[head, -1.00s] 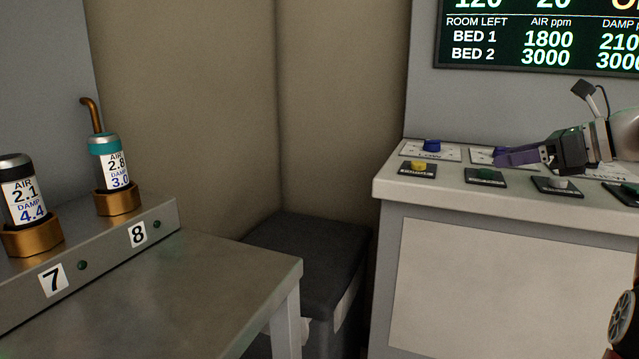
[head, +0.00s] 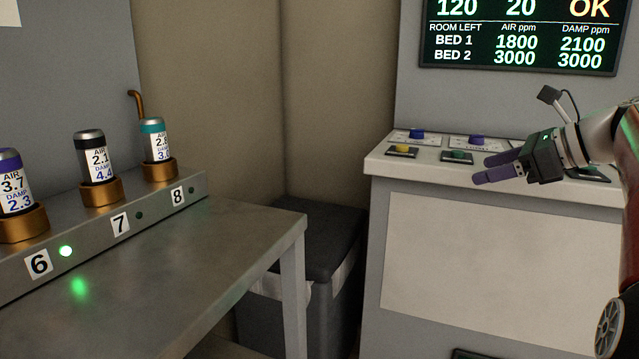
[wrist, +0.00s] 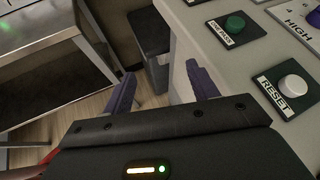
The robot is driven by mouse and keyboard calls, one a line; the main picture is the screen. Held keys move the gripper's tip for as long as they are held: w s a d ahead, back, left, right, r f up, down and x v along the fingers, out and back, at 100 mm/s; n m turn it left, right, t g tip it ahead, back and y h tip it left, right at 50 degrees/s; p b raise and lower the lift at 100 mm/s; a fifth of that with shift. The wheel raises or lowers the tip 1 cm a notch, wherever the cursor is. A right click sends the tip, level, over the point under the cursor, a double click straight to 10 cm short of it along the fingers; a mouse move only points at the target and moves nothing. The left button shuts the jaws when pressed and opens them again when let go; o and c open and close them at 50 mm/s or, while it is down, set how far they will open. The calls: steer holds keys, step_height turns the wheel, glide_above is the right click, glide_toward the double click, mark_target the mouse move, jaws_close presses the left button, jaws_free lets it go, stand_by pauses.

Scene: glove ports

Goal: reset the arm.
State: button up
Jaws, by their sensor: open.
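My gripper (head: 488,168) is at the right in the head view, in front of and over the front edge of the button console (head: 420,170). Its two purple fingers are spread apart with nothing between them. In the wrist view the gripper (wrist: 160,88) points down past the console's edge toward the floor and a dark bin. My arm reaches in from the right edge of the head view.
The console bears a white RESET button (wrist: 292,86), a green button (wrist: 235,24), a yellow button (head: 402,148) and blue knobs (head: 417,135). A screen (head: 520,35) hangs above. A grey table (head: 190,260) with canisters in numbered sockets stands left. A dark bin (head: 325,235) sits between.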

steer(key=s+a+f+n+g+h, duration=0.35)
steer(key=s+a+f+n, duration=0.6)
steer(key=a, duration=0.35)
steer(key=s+a+f+n+h, duration=0.2)
steer(key=s+f+n+h, duration=0.3)
steer(key=s+f+n, duration=1)
steer(key=shift+s+f, duration=0.55)
steer(key=shift+f, duration=0.25)
steer(key=shift+w+r+n+t, duration=0.1)
steer(key=shift+n+t, duration=0.15)
